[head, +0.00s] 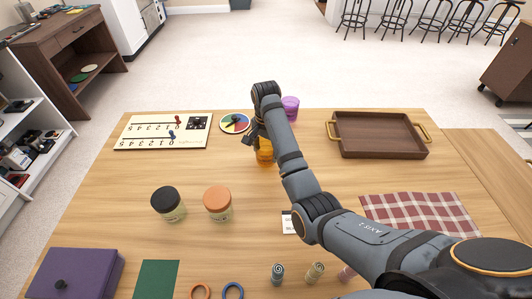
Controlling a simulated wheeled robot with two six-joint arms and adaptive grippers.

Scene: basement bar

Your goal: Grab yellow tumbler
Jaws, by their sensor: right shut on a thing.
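The yellow tumbler (265,156), amber in colour, stands out from behind my right arm near the middle of the table (245,266). My right gripper (257,143) is at the tumbler's upper part and shut on it. The gripper and arm hide part of the tumbler, and I cannot tell whether its base touches the table. My left gripper is not in view.
A purple tumbler (291,106) stands just behind my right arm. A round coloured spinner (235,123) and a white number board (150,131) lie to the left. Two jars, black-lidded (168,203) and orange-lidded (218,203), stand in front. A brown tray (378,151) is at right.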

